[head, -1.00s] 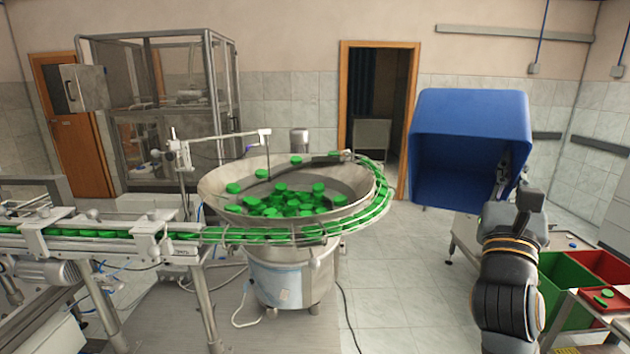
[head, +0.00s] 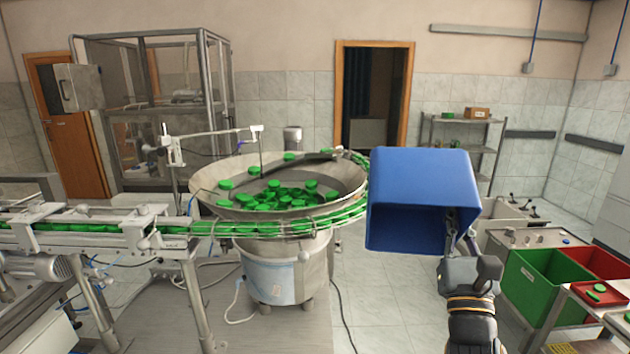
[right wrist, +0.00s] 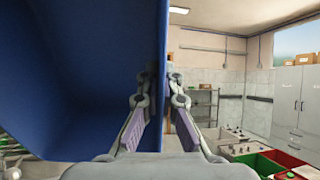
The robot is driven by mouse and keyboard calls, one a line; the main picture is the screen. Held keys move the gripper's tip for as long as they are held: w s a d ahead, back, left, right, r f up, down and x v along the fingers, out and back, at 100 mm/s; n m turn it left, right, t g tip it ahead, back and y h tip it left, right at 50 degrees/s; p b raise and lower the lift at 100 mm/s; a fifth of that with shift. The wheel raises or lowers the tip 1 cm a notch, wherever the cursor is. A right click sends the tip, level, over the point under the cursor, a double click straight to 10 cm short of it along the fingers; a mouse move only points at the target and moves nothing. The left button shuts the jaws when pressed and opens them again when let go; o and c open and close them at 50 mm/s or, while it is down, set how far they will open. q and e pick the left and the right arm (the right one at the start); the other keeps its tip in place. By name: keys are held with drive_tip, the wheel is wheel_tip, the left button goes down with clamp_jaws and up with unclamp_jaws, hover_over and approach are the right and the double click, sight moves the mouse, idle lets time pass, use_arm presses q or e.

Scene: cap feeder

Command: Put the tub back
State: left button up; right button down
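The blue tub (head: 420,172) hangs in the air right of the bowl feeder, tilted with its open side toward me; its inside looks empty. It also fills the left of the right wrist view (right wrist: 75,75). My right gripper (head: 458,228) is at the tub's lower right edge. In the right wrist view its two fingers (right wrist: 163,105) stand on either side of the tub's wall, shut on it. My left gripper is not in view.
The bowl feeder (head: 212,184) holds several green caps, and a conveyor (head: 130,236) runs left from it. A green bin (head: 540,290) and a red bin (head: 598,262) stand at the right beside a control bench (head: 530,238). A shelf (head: 470,122) stands behind. Floor below the tub is clear.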

sight(435, 253)
drive_tip(key=a+f+y, duration=0.1)
drive_tip(key=f, duration=0.1)
drive_tip(key=a+f+n+y, duration=0.1)
drive_tip(key=f+y, duration=0.1)
drive_tip(key=s+a+f+n+y+b, duration=0.1)
drive_tip(key=f, duration=0.1)
drive_tip(key=shift+a+f, duration=0.2)
drive_tip(key=shift+f, duration=0.2)
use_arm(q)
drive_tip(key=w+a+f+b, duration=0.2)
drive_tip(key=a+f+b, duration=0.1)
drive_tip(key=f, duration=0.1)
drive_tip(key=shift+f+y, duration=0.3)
use_arm(e)
drive_tip(key=s+a+f+n+y, duration=0.3)
drive_tip(key=s+f+y, duration=0.5)
drive_tip(key=f, duration=0.5)
drive_tip(key=shift+s+f+n+g, duration=0.3)
drive_tip(key=shift+s+n, duration=0.1)
drive_tip(key=shift+s, duration=0.45)
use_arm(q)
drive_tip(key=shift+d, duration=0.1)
use_arm(e)
drive_tip(key=shift+a, duration=0.2)
